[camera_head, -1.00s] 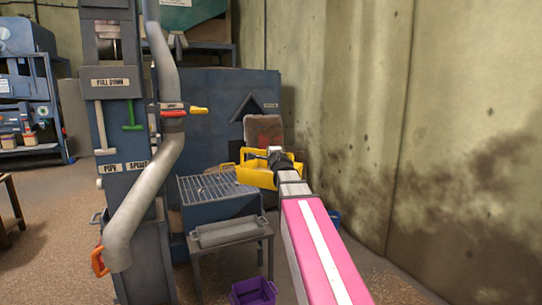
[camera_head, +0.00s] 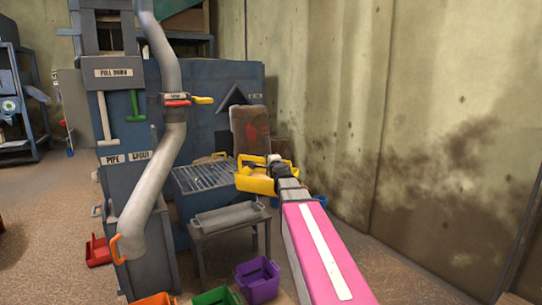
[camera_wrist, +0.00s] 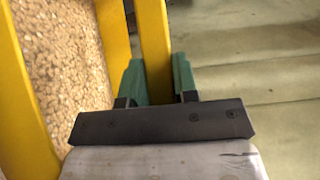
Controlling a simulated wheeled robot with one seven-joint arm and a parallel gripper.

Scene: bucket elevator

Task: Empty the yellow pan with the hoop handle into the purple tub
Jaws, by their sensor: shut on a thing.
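The yellow pan (camera_head: 256,184) hangs from my gripper in the head view, right of the metal grate. In the wrist view its yellow wall (camera_wrist: 30,120) and a bed of tan grain-like pieces (camera_wrist: 65,60) fill the left side. My gripper (camera_wrist: 158,80) has green fingers shut on the pan's yellow handle bar (camera_wrist: 152,35). In the head view the gripper (camera_head: 276,162) is small and partly hidden by my arm. The purple tub (camera_head: 257,280) stands low at the bottom, nearer than the pan and left of my pink arm. The pan looks roughly level.
A grey bench with a tray (camera_head: 228,216) stands between grate (camera_head: 203,175) and tub. Green (camera_head: 217,297) and orange (camera_head: 153,299) tubs sit left of the purple one. A grey pipe (camera_head: 150,195) comes down at left. A concrete wall (camera_head: 400,100) bounds the right.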

